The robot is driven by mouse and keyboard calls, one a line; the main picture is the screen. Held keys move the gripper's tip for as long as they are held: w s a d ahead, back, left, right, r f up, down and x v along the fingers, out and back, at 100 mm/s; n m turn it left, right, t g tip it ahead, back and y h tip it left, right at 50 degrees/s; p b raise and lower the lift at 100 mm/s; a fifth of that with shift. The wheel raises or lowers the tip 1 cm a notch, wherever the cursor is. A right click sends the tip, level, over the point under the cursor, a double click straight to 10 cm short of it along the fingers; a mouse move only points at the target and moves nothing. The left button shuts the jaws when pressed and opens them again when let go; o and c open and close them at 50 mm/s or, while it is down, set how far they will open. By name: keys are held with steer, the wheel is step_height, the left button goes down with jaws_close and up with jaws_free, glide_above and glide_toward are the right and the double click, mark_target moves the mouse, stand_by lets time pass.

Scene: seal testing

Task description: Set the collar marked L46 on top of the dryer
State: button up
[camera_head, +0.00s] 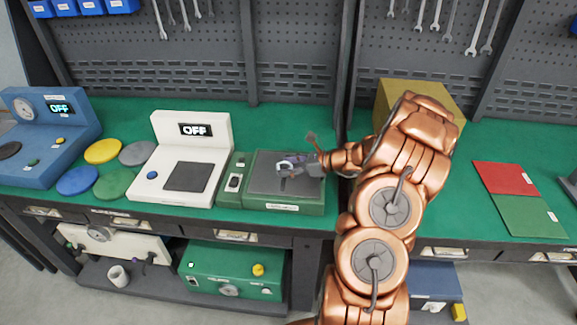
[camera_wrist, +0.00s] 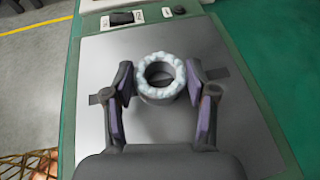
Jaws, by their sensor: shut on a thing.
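A ring-shaped collar (camera_wrist: 176,88) with a pale, bumpy top rim and a darker side sits between the fingertips of my gripper (camera_wrist: 160,80). I cannot tell whether the collar touches the plate. No L46 mark is legible. The machine labels are too small to read, so I cannot tell which one is the dryer.
Left of the green machine stand a white machine (camera_head: 215,150) and a blue machine (camera_head: 80,140), both displays reading OFF. Several coloured discs (camera_head: 103,150) lie between these two. A yellow box (camera_head: 395,90) stands behind my arm. Red and green pads (camera_head: 505,178) lie at right.

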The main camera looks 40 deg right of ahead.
steer(key=shift+f, duration=0.1)
steer(key=o, duration=1.4)
